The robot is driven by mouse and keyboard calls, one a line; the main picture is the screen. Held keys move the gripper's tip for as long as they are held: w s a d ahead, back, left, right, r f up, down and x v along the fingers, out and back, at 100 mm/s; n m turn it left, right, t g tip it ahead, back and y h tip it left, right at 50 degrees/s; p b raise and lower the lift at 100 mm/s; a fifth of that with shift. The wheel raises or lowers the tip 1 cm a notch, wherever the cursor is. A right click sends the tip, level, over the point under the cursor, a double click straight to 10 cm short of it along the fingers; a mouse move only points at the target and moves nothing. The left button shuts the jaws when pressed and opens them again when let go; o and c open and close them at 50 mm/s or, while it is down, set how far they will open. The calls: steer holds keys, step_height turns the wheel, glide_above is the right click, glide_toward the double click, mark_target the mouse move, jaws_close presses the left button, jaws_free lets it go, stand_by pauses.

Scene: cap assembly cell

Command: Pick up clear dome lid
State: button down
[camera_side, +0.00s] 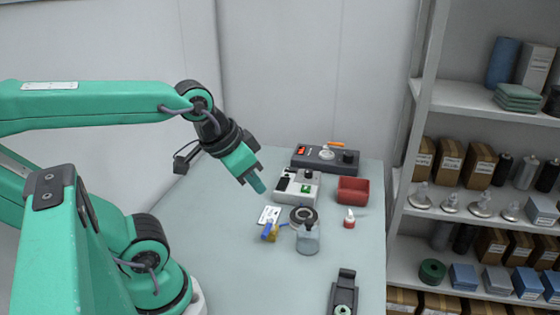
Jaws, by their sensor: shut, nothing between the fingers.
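My gripper (258,186) is shut and empty. A translucent grey, rounded piece with a small neck (308,240) stands on the table, right of and below my gripper in the picture. It looks most like the clear dome lid, but it is too small to be sure. A dark-rimmed round part (303,215) is just behind it and partly hidden by it. A small pale round piece (326,154) sits on the dark control box at the back.
The table (210,250) also holds a white fixture (297,187), a red bin (352,190), a small red-and-white bottle (349,218), a blue-and-yellow item (270,231) and a black holder (343,293) in front. Shelves (480,112) stand at the right. The table's left side is clear.

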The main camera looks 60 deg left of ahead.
steer(key=c, duration=2.1)
jaws_free()
steer(key=o, duration=1.6)
steer(key=shift+w, duration=0.1)
steer(key=g, duration=0.5)
glide_above(310, 220)
steer(key=f, duration=1.2)
steer(key=shift+s+d+f, duration=0.1)
steer(key=shift+s, duration=0.2)
steer(key=shift+w+f+g, duration=0.3)
steer(key=shift+w+f, duration=0.05)
steer(key=shift+f, duration=0.3)
steer(key=shift+f, duration=0.1)
steer(key=shift+f, duration=1.2)
